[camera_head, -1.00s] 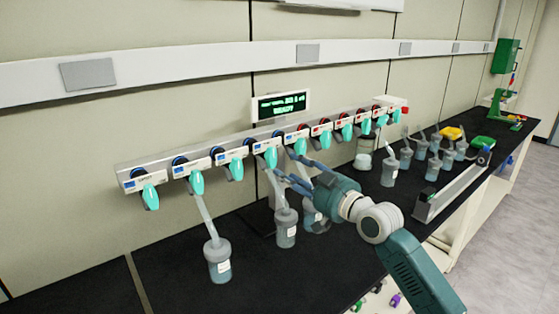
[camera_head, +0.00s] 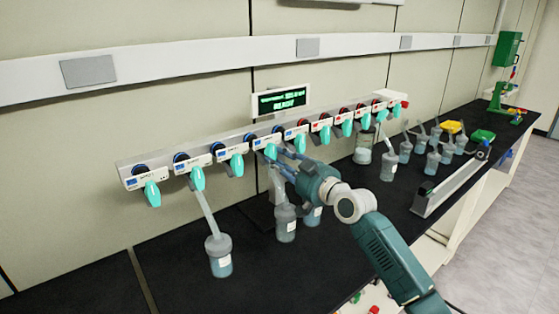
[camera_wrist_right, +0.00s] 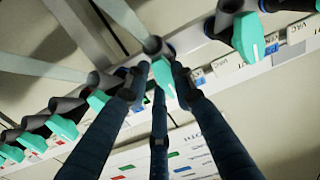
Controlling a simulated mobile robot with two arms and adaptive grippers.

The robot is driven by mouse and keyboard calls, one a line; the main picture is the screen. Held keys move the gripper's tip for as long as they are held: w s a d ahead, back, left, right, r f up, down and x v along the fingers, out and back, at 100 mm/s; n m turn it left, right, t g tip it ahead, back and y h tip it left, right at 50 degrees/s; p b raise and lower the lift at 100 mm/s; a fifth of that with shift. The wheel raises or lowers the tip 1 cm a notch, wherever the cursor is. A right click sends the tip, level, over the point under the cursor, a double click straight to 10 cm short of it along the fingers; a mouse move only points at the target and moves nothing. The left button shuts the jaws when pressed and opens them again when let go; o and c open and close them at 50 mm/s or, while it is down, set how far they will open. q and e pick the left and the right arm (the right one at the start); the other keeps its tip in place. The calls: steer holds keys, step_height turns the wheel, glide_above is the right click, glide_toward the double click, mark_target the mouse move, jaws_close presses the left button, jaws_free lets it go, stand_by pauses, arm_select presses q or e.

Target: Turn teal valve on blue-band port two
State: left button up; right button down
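A row of teal valves runs along the port rail, with blue-band ports at its left part in the head view. My right gripper (camera_head: 284,156) has its fingertips at a teal valve (camera_head: 270,152) near the rail's middle. In the right wrist view that valve (camera_wrist_right: 163,76) lies between the spread fingertips (camera_wrist_right: 159,80), two at its sides and one below. A narrow gap shows at one side; contact is unclear. The gripper looks open around it. Which numbered port this is cannot be read. My left gripper is not in view.
A green-lit display (camera_head: 280,103) stands above the rail. Several flasks stand on the black bench at the right. The front left bench is clear.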

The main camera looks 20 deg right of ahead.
steer(key=shift+m, duration=0.3)
steer(key=m, duration=0.1)
steer(key=m+p, duration=0.1)
steer(key=m, duration=0.1)
steer(key=m+p, duration=0.1)
steer(key=m, duration=0.1)
steer(key=shift+s+a, duration=0.1)
steer(key=shift+a, duration=0.25)
steer(key=m+p, duration=0.1)
steer(key=m, duration=0.1)
steer(key=m+p, duration=0.1)
steer(key=m, duration=0.3)
steer(key=shift+s+a+p, duration=0.15)
steer(key=shift+a+p, duration=0.15)
steer(key=shift+p, duration=0.1)
steer(key=shift+m, duration=0.3)
